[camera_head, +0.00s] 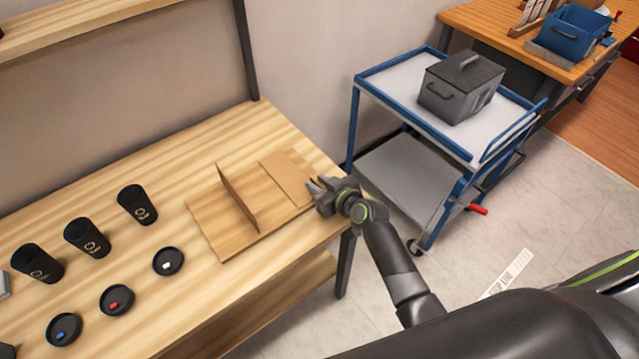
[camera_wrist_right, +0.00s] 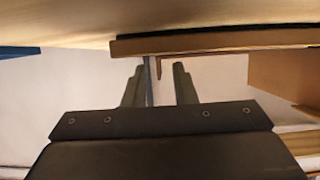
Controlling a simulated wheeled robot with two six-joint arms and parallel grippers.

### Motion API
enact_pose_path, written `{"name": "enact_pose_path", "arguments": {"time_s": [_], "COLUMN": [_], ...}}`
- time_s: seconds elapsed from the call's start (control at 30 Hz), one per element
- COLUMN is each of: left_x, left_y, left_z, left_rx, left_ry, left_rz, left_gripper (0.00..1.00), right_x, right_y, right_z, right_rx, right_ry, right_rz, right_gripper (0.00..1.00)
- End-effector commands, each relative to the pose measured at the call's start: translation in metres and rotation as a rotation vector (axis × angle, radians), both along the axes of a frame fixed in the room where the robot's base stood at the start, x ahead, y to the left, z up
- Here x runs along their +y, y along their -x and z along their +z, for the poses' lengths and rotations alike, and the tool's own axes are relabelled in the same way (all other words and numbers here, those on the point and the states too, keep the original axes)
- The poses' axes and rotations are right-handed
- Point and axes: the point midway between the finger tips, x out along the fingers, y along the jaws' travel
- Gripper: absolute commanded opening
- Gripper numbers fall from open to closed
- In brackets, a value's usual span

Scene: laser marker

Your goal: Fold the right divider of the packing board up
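The packing board (camera_head: 215,232) lies on the wooden table. Its left divider (camera_head: 236,199) stands upright. Its right divider (camera_head: 284,177) lies flat or nearly flat at the board's right side. My right gripper (camera_head: 313,187) is at the right edge of the board, beside the right divider. In the right wrist view the two fingers of this gripper (camera_wrist_right: 157,85) are apart, with a tan board edge (camera_wrist_right: 215,41) just beyond them. I cannot tell whether they touch it. The upright divider also shows there at the right (camera_wrist_right: 283,77). My left gripper is not in view.
Several black cups (camera_head: 86,238) stand left of the board, with black lids (camera_head: 117,300) in front of them. A blue cart (camera_head: 399,82) carrying a grey lidded box (camera_head: 461,87) stands to the right of the table. The table's front edge is clear.

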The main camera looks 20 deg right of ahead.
Motion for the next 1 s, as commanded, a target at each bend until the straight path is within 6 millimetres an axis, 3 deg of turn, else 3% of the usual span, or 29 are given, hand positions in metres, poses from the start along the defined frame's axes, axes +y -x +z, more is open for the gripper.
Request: {"name": "enact_pose_path", "arguments": {"time_s": [0.23, 0.43, 1.0], "left_x": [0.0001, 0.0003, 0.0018], "left_y": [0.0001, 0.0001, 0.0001], "left_z": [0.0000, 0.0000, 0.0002], "left_rx": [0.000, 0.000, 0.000], "left_ry": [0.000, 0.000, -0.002], "left_rz": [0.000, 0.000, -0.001], "left_gripper": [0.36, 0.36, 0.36], "right_x": [0.0001, 0.0001, -0.0001], "right_y": [-0.0004, -0.0002, -0.0001], "right_z": [0.0002, 0.0001, 0.0001], "right_rx": [0.000, 0.000, 0.000], "right_ry": [0.000, 0.000, 0.000], "right_rz": [0.000, 0.000, 0.000], "right_gripper": [0.23, 0.00, 0.00]}}
